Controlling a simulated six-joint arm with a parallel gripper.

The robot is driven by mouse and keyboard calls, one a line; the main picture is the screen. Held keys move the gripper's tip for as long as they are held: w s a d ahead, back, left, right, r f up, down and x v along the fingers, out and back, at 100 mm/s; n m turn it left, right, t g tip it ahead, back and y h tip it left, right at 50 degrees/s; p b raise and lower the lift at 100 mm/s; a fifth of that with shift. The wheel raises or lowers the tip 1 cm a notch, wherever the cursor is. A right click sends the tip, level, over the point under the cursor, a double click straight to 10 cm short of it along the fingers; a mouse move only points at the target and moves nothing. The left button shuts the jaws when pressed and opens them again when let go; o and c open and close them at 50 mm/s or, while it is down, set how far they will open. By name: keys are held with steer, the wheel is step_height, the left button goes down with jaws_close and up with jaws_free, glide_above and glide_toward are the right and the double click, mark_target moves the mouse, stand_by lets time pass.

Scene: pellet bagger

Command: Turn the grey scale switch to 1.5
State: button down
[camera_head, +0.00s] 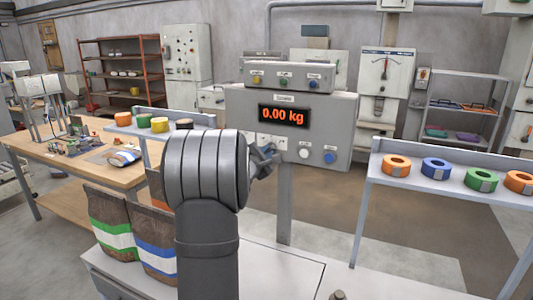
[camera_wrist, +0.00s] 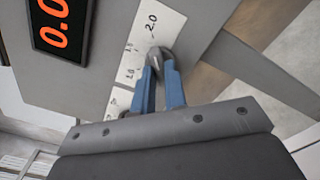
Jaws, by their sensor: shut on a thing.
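The grey scale switch (camera_wrist: 158,53) sits on a white dial label (camera_wrist: 138,50) in the wrist view. My gripper (camera_wrist: 160,72) has blue fingers closed around it. The mark 2.0 is readable beside the switch; other marks are small or partly covered, and I cannot tell which one it points to. In the head view, my gripper (camera_head: 266,160) is at the front of the grey scale box (camera_head: 340,115), and my arm hides the switch. The red display (camera_head: 284,115) reads 0.00 kg.
A white button (camera_head: 304,153) and a blue button (camera_head: 330,157) are right of my gripper. A shelf (camera_head: 460,184) with coloured tape rolls stands at right. Filled bags (camera_head: 112,235) are at lower left. A control box (camera_head: 288,77) with several buttons sits above the display.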

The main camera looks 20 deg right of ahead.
steer(key=shift+n, duration=0.3)
steer(key=n, duration=0.9)
stand_by(0.5)
steer(key=shift+f, duration=0.1)
steer(key=c, duration=1.5)
jaws_free()
steer(key=shift+o, duration=0.2)
steer(key=v, duration=1.7)
steer(key=shift+s, duration=0.2)
